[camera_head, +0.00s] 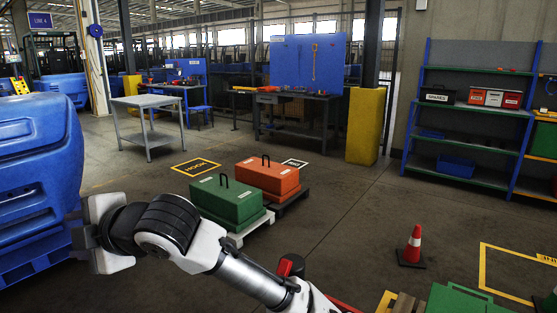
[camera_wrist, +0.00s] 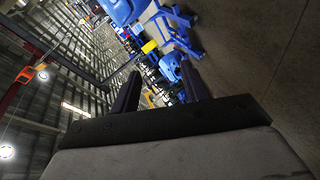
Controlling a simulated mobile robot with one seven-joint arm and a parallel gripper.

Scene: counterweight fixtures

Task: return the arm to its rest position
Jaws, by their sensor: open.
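My arm (camera_head: 245,274) reaches from the bottom of the head view toward the left, with its white and dark links bent at a joint. My gripper (camera_head: 78,228) is at the left, in front of the big blue container (camera_head: 35,150) in the picture. I cannot tell how far apart the two are. In the wrist view my gripper (camera_wrist: 160,88) shows two dark fingers spread apart with nothing between them. The wrist view is tilted, with the roof at left and the floor at right.
A green weight box (camera_head: 225,203) and an orange one (camera_head: 268,178) stand on low pallets on the floor. An orange cone (camera_head: 413,245) stands at right. Shelves (camera_head: 465,130) and a workbench (camera_head: 295,112) line the back. The middle floor is open.

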